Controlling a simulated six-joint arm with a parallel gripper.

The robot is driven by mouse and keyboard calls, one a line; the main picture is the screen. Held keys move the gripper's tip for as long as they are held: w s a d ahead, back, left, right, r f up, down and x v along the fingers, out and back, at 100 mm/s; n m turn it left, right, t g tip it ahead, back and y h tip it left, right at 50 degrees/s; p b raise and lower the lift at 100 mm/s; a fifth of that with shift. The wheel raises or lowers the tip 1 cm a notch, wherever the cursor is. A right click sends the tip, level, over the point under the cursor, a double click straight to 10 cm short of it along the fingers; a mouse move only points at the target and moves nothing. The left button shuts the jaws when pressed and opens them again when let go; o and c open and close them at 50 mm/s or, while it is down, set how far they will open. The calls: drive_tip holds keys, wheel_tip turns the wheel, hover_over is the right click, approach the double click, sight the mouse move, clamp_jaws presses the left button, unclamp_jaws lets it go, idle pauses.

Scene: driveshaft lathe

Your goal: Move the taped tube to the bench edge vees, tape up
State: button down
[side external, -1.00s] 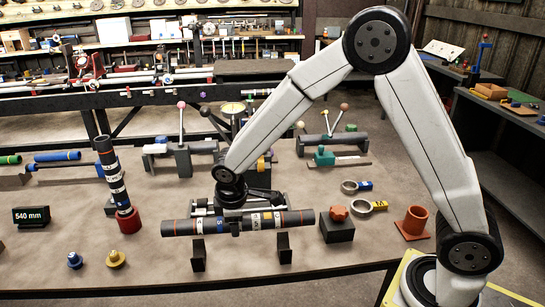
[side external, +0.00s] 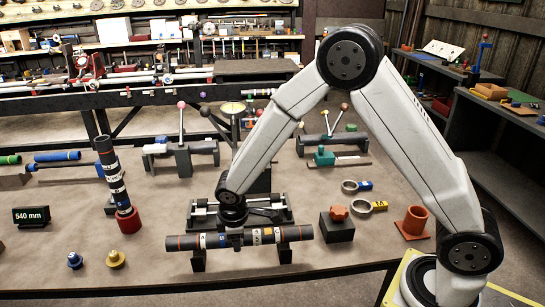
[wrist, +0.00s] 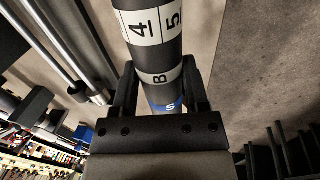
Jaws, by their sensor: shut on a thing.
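The taped tube (side external: 185,242) is dark, with white marked bands, a blue band and a small orange patch. It lies level, left to right, at the front bench edge. My gripper (side external: 237,238) is shut around it left of its middle, from above. In the wrist view the tube (wrist: 155,55) runs between the fingers (wrist: 158,88), with white bands marked 4, 5 and B and a blue band showing. Two dark bench edge vees (side external: 198,261) (side external: 285,254) stand under the tube. It is at their tops; I cannot tell whether it touches them.
A dark block with an orange knob (side external: 338,213) stands just right of the tube. An orange flanged cup (side external: 415,222) is farther right. A banded tube (side external: 112,180) leans in a red cup (side external: 129,221) at left. Blue (side external: 75,260) and yellow (side external: 116,258) knobs stand front left. A rail fixture (side external: 275,203) lies behind.

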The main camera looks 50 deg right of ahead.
drive_tip(key=shift+w+f, duration=0.1)
drive_tip(key=shift+f, duration=0.85)
drive_tip(key=shift+f, duration=0.1)
unclamp_jaws()
drive_tip(key=shift+s+a+r, duration=0.2)
drive_tip(key=shift+r, duration=1.1)
drive_tip(key=shift+s+a+r, duration=0.15)
drive_tip(key=shift+s+r, duration=0.05)
drive_tip(key=shift+r, duration=1.05)
drive_tip(key=shift+s+a+r, duration=0.2)
drive_tip(key=shift+r, duration=1.1)
